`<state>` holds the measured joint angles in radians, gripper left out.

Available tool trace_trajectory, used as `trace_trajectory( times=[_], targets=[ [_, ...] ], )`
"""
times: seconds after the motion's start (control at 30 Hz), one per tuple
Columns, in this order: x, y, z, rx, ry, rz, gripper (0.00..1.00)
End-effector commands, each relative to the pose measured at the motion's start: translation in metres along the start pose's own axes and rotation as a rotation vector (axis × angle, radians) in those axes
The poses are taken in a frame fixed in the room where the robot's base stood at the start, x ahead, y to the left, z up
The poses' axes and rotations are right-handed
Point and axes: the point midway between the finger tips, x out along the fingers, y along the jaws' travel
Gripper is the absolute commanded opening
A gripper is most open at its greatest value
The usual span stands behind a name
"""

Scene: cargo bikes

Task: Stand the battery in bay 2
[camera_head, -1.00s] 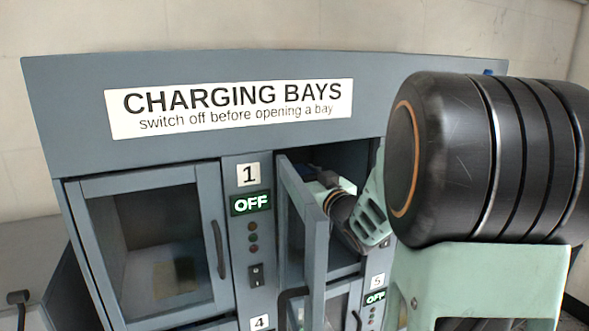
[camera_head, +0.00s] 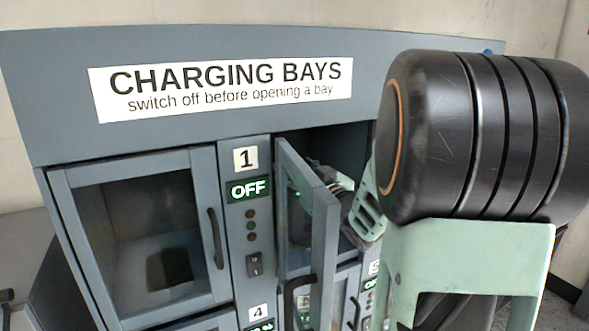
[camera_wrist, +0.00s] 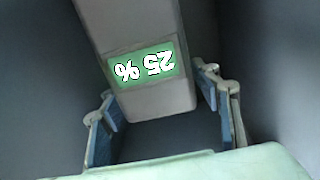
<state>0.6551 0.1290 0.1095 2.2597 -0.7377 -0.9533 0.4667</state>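The battery (camera_wrist: 150,40) shows in the wrist view as a pale grey block with a green-lit "25 %" display, upside down in the picture. My gripper (camera_wrist: 158,82) has its two fingers spread on either side of the battery's near end, with narrow gaps visible beside it. Dark grey walls surround them. In the head view, my arm reaches into the open bay (camera_head: 345,150) right of the bay 1 panel, behind its half-open glazed door (camera_head: 318,235).
Lower bays 4 and 5 sit beneath. The open door stands out close to my arm on its left.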

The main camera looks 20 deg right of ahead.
Motion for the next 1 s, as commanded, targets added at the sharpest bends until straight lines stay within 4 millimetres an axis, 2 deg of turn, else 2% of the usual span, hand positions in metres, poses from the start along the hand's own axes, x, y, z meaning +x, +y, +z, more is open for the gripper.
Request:
trace_trajectory(
  times=[0.4, 0.57, 0.8, 1.0],
  targets=[
    [-0.002, 0.0, -0.004, 0.0, 0.0, 0.001, 0.64],
    [-0.029, 0.001, -0.003, -0.001, 0.0, 0.003, 0.64],
    [-0.082, 0.001, -0.004, 0.0, 0.0, 0.003, 0.64],
    [-0.111, 0.001, -0.004, -0.001, 0.0, 0.002, 0.64]
  ],
)
